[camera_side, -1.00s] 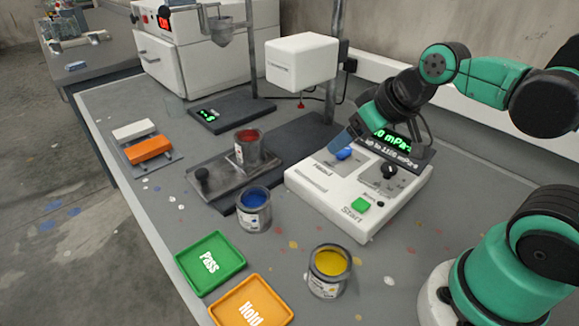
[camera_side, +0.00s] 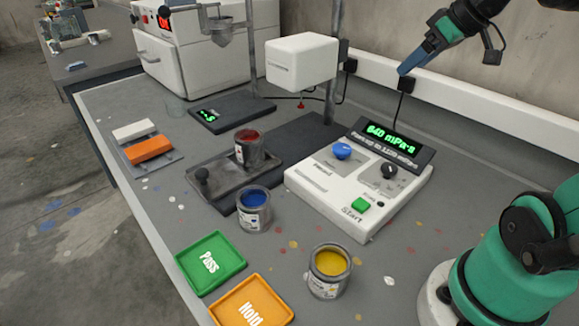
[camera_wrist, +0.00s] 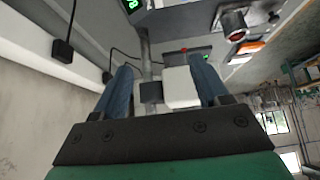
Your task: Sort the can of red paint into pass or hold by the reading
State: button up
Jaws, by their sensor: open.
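The can of red paint (camera_side: 249,152) stands upright and open on a dark sliding plate (camera_side: 222,190) with a black knob (camera_side: 203,176). The console (camera_side: 325,205) has a green lit display (camera_side: 392,138) that reads 640 mPa·s. A smaller line below appears to give a pass limit of about 1100 mPa·s, its digits hard to read. The green Pass tray (camera_side: 232,252) and orange Hold tray (camera_side: 281,308) are empty at the front. My gripper (camera_side: 404,70) is open and empty, raised above and behind the console near the wall. Its blue fingers are apart in the wrist view (camera_wrist: 163,78).
A blue paint can (camera_side: 254,222) stands by the plate's front end, and a yellow one (camera_side: 329,285) stands right of the trays. The white measuring head (camera_side: 302,58) hangs on a post (camera_side: 333,100). A scale (camera_side: 230,112) and orange block (camera_side: 149,149) are further left.

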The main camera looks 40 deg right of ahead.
dwell(0.8)
jog(key=a+f, duration=0.5)
jog(key=a, duration=0.3)
jog(key=a+f, duration=0.4)
jog(key=a, duration=0.5)
jog(key=shift+w+f, duration=0.35)
jog(key=shift+w, duration=0.05)
